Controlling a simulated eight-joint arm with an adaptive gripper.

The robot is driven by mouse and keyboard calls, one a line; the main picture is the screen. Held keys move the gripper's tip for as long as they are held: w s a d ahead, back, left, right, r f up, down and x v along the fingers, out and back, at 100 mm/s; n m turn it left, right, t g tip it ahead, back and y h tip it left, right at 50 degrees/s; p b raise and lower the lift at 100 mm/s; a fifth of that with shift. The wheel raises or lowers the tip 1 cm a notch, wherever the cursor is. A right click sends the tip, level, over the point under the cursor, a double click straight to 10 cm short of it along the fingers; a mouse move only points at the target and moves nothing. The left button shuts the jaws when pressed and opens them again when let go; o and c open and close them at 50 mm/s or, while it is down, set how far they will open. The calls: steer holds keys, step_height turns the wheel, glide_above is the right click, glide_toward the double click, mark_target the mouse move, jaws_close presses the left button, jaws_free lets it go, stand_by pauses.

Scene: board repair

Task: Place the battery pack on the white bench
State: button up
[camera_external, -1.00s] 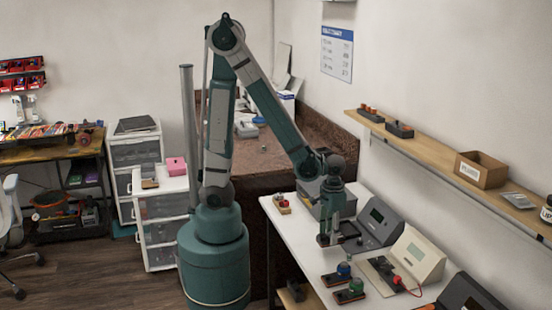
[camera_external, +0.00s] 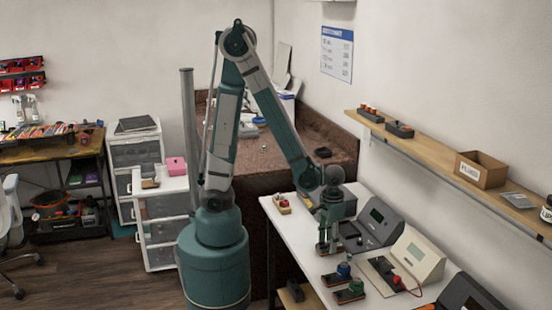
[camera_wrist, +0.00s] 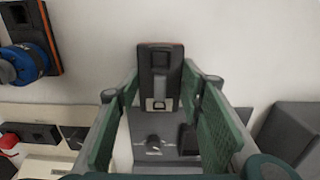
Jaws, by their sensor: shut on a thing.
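The battery pack, a dark block with orange edges, is between my fingertips in the wrist view (camera_wrist: 160,62). In the outside view it is the small dark block (camera_external: 324,249) at the bottom of my gripper (camera_external: 329,242). My gripper, also in the wrist view (camera_wrist: 160,85), is shut on it with one green finger on each side. The white bench (camera_external: 296,238) lies directly under it. I cannot tell whether the pack touches the bench top.
Two small modules with a blue knob (camera_external: 343,270) and a green knob (camera_external: 354,287) stand close by on the bench. Grey (camera_external: 380,223) and cream (camera_external: 418,255) consoles stand along the wall side. A wooden shelf (camera_external: 440,158) runs above.

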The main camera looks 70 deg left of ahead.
steer(key=shift+f, duration=0.15)
steer(key=o, duration=1.2)
steer(key=shift+r, duration=0.2)
step_height(320, 180, up, 12)
steer(key=p, duration=0.3)
steer(key=shift+p, duration=0.35)
steer(key=a+r+t, duration=0.7)
steer(key=a+r, duration=0.8)
steer(key=r, duration=0.2)
steer(key=shift+s+a, duration=0.25)
steer(key=shift+s, duration=0.2)
